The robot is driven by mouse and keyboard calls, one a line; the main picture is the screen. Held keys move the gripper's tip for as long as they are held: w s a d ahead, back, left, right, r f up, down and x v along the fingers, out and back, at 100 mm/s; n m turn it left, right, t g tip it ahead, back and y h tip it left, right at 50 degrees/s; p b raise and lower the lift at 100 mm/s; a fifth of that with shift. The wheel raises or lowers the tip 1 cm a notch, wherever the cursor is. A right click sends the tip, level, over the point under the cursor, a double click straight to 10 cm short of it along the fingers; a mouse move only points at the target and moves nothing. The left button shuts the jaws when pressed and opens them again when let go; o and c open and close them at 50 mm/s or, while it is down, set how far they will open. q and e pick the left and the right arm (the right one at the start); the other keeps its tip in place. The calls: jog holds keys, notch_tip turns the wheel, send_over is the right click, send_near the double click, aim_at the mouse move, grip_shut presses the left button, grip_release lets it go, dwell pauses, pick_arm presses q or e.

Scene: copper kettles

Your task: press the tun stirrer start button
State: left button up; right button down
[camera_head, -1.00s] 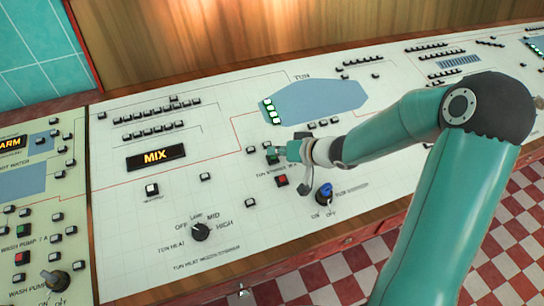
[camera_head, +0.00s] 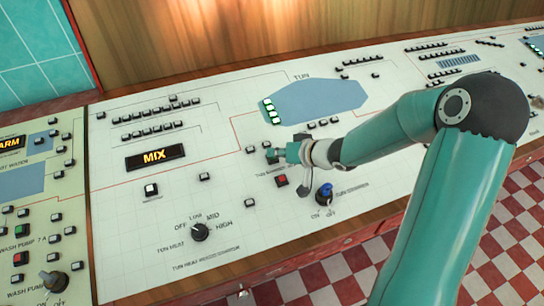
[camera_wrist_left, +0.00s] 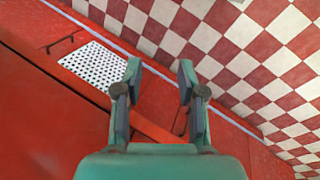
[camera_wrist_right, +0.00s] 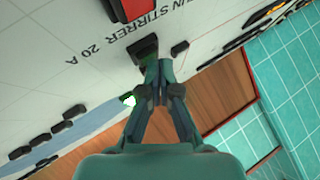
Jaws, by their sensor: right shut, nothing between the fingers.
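In the head view my right gripper (camera_head: 273,155) is shut and empty, its tip low over the tun section of the panel, just above the red stirrer button (camera_head: 282,181). The red button (camera_wrist_right: 137,9) shows at the top edge. My left gripper (camera_wrist_left: 160,72) is open and empty, in the left wrist view only.
A blue-handled rotary switch (camera_head: 325,192) and a black tun heat knob (camera_head: 200,232) stand nearby on the panel. A lit MIX sign (camera_head: 155,157) is to the left. Below my left gripper are a red cabinet surface (camera_wrist_left: 50,115) and checkered floor.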

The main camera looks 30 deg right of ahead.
dwell(0.4)
jog(key=shift+s+r+p, duration=0.15)
jog(key=shift+r+p, duration=0.55)
jog(key=shift+p, duration=0.2)
jog(key=r+p, duration=0.2)
jog(key=s+r+p, duration=0.1)
jog(key=r+p, duration=0.2)
jog(key=shift+a, duration=0.15)
jog(key=shift+f, duration=0.1)
dwell(0.6)
